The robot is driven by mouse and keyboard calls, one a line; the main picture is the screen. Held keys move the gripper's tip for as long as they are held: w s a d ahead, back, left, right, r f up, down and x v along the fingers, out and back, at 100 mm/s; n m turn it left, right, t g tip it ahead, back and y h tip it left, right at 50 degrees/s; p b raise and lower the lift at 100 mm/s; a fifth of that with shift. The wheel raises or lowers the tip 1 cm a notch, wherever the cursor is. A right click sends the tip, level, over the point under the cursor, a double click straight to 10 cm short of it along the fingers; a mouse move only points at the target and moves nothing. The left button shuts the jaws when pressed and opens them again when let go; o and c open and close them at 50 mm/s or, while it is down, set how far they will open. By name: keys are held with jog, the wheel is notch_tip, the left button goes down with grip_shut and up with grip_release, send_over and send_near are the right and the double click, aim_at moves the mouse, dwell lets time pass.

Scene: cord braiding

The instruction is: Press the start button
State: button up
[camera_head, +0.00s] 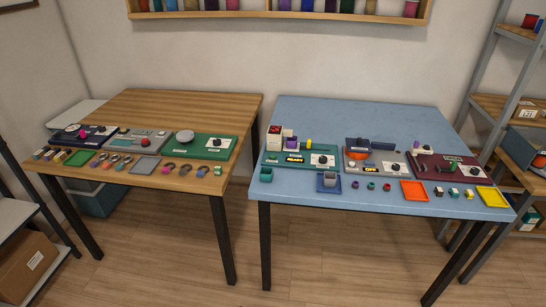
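I cannot single out a labelled start button; the lettering is too small to read. On the blue table, a teal machine (276,161) has a lit display reading READY (294,160) and a white dial panel (322,160). A block with a red top (275,130) stands at its back left. Beside it, a grey machine (350,167) has a display reading OFF (371,169), an orange bowl-like part (357,154) and a dial (390,167). A small round red part (146,142) sits on a grey board on the wooden table. My gripper is not in view.
A maroon machine (430,165) stands at the blue table's right. Orange (413,191) and yellow (492,197) trays and small parts line its front edge. The wooden table (185,105) holds more boards and small parts. A gap separates the tables. The blue table's back (360,115) is clear.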

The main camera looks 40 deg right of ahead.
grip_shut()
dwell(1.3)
